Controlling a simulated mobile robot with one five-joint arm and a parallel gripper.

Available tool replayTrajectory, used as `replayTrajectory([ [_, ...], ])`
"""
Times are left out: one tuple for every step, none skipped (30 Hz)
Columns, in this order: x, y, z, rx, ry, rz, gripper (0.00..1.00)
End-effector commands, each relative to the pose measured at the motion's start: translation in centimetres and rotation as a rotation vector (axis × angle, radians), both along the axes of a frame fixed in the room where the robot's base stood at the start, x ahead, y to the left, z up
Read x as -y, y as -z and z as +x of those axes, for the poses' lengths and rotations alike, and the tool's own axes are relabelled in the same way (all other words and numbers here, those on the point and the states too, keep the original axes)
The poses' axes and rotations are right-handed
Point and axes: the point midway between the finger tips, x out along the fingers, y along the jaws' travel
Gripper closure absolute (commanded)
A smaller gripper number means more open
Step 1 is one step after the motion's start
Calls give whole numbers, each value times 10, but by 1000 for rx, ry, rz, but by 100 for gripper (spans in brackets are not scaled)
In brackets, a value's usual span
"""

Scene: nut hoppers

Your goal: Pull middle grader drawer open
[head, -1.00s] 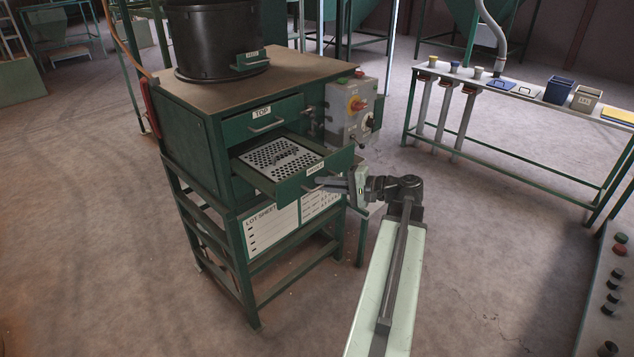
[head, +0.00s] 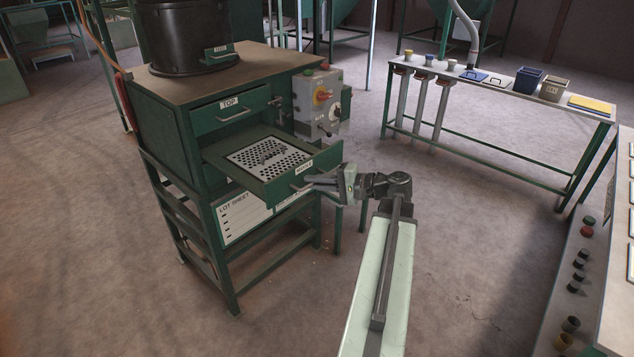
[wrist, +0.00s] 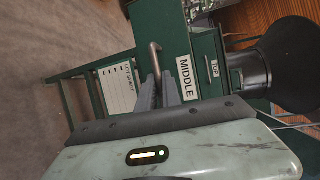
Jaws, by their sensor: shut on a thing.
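The middle grader drawer (head: 262,186) is dark green and stands well out from its cabinet. A perforated metal plate (head: 268,156) lies inside it. Its front bears a MIDDLE label (wrist: 186,77), and its metal handle (wrist: 155,56) also shows in the wrist view. My gripper (head: 310,181) is at the drawer's front, shut on the handle. In the wrist view the fingers (wrist: 160,88) close around the lower part of the handle. The top drawer (head: 232,113) above is shut.
A black drum (head: 190,38) stands on top. A bench (head: 490,85) with cups and bins is at back right. Floor in front is clear.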

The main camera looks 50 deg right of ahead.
Motion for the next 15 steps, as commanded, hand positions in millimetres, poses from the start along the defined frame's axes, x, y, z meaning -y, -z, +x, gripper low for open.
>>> replayTrajectory([
  [0, 0, 0, 1, 1, 0, 100],
  [0, 0, 0, 1, 0, 0, 100],
  [0, 0, 0, 1, 0, 0, 100],
  [0, 0, 0, 1, 0, 0, 85],
  [0, 0, 0, 1, 0, 0, 77],
  [0, 0, 0, 1, -1, 1, 70],
  [0, 0, 0, 0, -1, 0, 70],
  [0, 0, 0, 0, -1, 0, 70],
  [0, 0, 0, 0, -1, 0, 70],
  [0, 0, 0, 0, -1, 0, 70],
  [0, 0, 0, 0, -2, 0, 70],
  [0, 0, 0, 0, -2, 0, 70],
  [0, 0, 0, 0, -2, 0, 70],
  [0, 0, 0, 0, -2, 0, 70],
  [0, 0, -1, 0, -2, 0, 70],
])
